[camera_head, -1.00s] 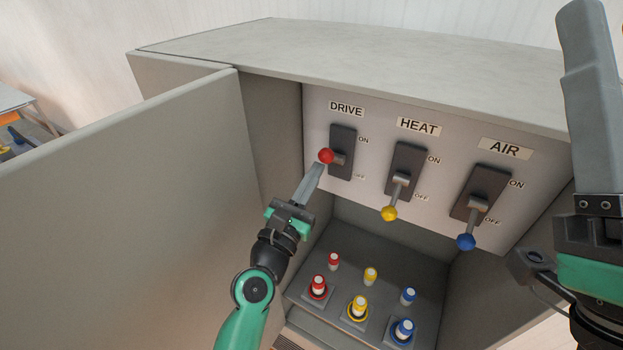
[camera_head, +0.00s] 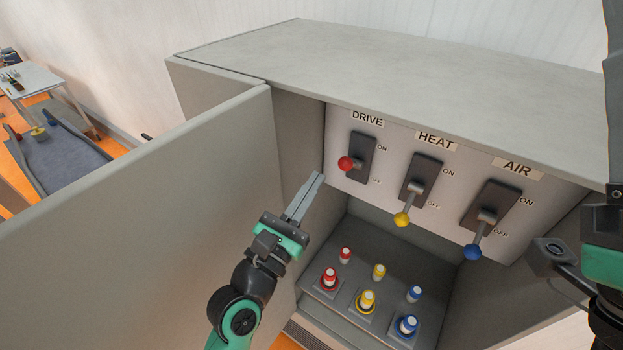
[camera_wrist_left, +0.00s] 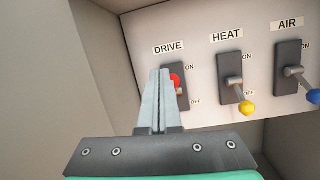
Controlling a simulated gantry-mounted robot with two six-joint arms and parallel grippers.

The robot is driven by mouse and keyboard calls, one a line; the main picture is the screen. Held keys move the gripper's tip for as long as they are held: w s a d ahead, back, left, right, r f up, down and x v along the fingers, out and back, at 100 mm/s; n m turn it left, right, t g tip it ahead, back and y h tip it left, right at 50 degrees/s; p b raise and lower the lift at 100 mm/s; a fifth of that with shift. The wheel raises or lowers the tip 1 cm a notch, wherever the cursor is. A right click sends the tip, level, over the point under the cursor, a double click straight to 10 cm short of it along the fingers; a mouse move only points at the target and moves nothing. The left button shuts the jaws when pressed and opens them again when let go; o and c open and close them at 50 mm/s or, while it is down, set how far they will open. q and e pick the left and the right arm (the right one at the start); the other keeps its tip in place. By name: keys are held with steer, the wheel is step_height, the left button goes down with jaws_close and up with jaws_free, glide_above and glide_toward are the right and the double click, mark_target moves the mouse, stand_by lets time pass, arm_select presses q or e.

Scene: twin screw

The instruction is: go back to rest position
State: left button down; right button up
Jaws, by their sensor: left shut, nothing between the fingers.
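My left gripper (camera_head: 313,182) is shut and empty, in front of the open cabinet and a little left of and below the DRIVE lever's red knob (camera_head: 345,163), apart from it in the head view. In the left wrist view my left gripper (camera_wrist_left: 160,75) partly covers the red knob (camera_wrist_left: 175,80). The DRIVE lever sticks out between its ON and OFF marks. The HEAT lever with a yellow knob (camera_head: 401,219) and the AIR lever with a blue knob (camera_head: 473,252) point down towards OFF. At the right edge only part of my right arm shows; its fingertips are not visible.
The cabinet (camera_head: 440,75) stands with its grey door (camera_head: 150,210) swung open on the left, close to my left arm. Below the levers, red, yellow and blue plugs stand on a shelf (camera_head: 345,310). A white table (camera_head: 35,80) is far left.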

arm_select(q)
steer(key=s+a+r+m+t, duration=0.2)
steer(key=a+r+m, duration=0.1)
steer(key=r, duration=0.4)
steer(key=s+a+r+m+t+y, duration=0.1)
steer(key=s+a+r+m+t, duration=0.2)
steer(key=r, duration=0.4)
steer(key=s+a+r+m+t, duration=0.1)
steer(key=s+a+r+m, duration=0.1)
steer(key=a+r, duration=0.35)
steer(key=s+a+r+m+t+y, duration=0.1)
steer(key=s+a+r+m+y, duration=0.2)
steer(key=m, duration=0.7)
steer(key=s+a+r+m+t+y, duration=0.2)
steer(key=s+r+m, duration=0.4)
steer(key=m, duration=0.5)
steer(key=s+a+y, duration=0.1)
steer(key=s+y, duration=0.1)
steer(key=shift+s+a+r+y, duration=0.15)
steer(key=shift+s+a+y, duration=0.05)
steer(key=shift+a+y, duration=0.2)
